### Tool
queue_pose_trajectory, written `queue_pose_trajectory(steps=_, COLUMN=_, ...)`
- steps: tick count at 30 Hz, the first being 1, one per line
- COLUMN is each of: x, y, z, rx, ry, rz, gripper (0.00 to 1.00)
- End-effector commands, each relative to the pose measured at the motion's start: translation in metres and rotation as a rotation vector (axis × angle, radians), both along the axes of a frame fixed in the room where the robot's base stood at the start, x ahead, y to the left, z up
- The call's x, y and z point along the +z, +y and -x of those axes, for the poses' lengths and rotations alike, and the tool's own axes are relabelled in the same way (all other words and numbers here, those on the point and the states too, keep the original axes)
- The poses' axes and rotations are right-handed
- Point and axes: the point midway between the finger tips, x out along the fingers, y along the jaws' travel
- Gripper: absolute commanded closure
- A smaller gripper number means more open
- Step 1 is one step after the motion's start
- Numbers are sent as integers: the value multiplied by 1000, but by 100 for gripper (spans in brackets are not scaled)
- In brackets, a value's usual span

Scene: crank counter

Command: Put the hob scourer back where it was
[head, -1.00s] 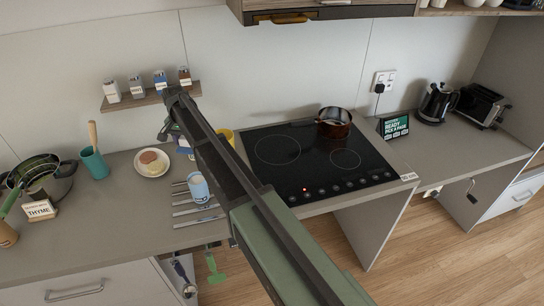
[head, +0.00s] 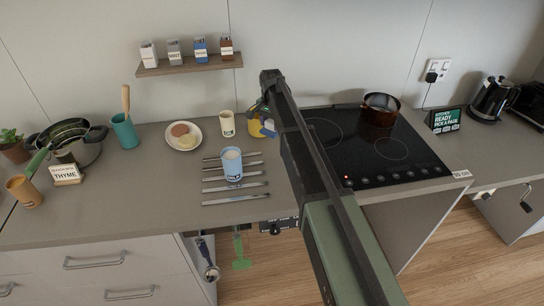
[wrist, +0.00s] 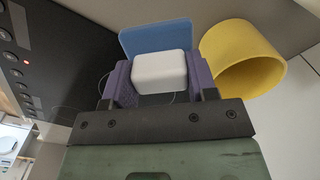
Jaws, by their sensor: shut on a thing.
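My gripper (wrist: 160,82) has purple finger pads shut on a white block (wrist: 160,70), which I take to be the hob scourer. A flat blue piece (wrist: 155,37) shows just beyond the block; whether it is part of it I cannot tell. In the head view, my arm hides most of the gripper and what it holds, above the counter between the yellow cup (head: 254,125) and the hob (head: 385,150). The yellow cup lies close on the right in the wrist view (wrist: 240,60). The hob's black surface fills the upper left there.
A copper pot (head: 380,110) stands on the hob's back. A white cup (head: 227,123), a blue-and-white mug (head: 232,167), several utensils (head: 235,198) and a plate (head: 196,133) crowd the counter left of my arm. A spice shelf (head: 190,65) hangs above.

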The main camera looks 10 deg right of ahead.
Motion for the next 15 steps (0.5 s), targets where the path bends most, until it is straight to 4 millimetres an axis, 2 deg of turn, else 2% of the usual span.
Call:
queue_pose_trajectory(steps=1, x=-34, y=0, z=0, rx=0, ry=0, rz=0, gripper=73)
queue_pose_trajectory(steps=3, x=-46, y=0, z=0, rx=0, ry=0, rz=0, gripper=73)
queue_pose_trajectory(steps=10, x=-50, y=0, z=0, rx=0, ry=0, rz=0, gripper=73)
queue_pose_trajectory(steps=15, x=-87, y=0, z=0, rx=0, ry=0, rz=0, gripper=73)
